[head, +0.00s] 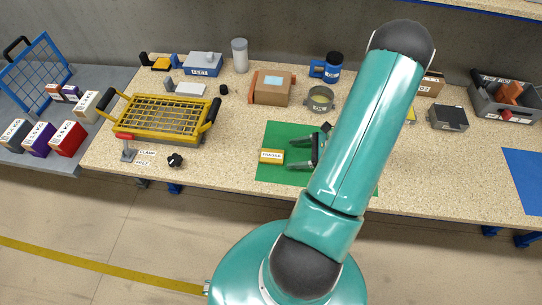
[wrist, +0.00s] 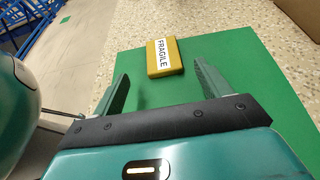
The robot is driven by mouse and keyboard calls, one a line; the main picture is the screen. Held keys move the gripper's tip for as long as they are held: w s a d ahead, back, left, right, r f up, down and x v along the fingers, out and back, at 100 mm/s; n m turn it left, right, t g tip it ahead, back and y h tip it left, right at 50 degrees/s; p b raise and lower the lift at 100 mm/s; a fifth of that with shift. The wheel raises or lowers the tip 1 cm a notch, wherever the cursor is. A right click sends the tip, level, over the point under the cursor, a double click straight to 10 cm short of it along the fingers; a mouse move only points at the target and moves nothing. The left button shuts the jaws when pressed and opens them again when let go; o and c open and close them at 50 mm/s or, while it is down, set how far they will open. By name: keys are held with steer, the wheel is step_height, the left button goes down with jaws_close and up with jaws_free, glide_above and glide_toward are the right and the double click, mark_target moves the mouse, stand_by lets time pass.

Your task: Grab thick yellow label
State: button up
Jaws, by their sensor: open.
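The thick yellow label (head: 271,156) is a small yellow block with a white sticker reading FRAGILE. It lies flat on the green mat (head: 276,132), near the mat's left edge. In the wrist view the label (wrist: 165,60) lies ahead of my gripper (wrist: 160,77), roughly between the lines of its two fingers and beyond their tips. My gripper (head: 300,152) is open and empty, low over the mat to the right of the label. Nothing hides the label; my arm covers the right part of the mat in the head view.
A yellow wire basket (head: 124,101) with black handles stands on the left of the speckled bench. Behind the mat are a brown box (head: 271,95), a round sieve-like pan (head: 321,99) and a blue mug (head: 322,71). The bench's front edge runs close to the mat.

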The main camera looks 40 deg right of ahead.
mark_target(273, 155)
steer(key=shift+x, duration=3.15)
steer(key=shift+d+f, duration=0.15)
steer(key=shift+d, duration=0.05)
steer(key=c, duration=1)
steer(key=shift+c, duration=0.2)
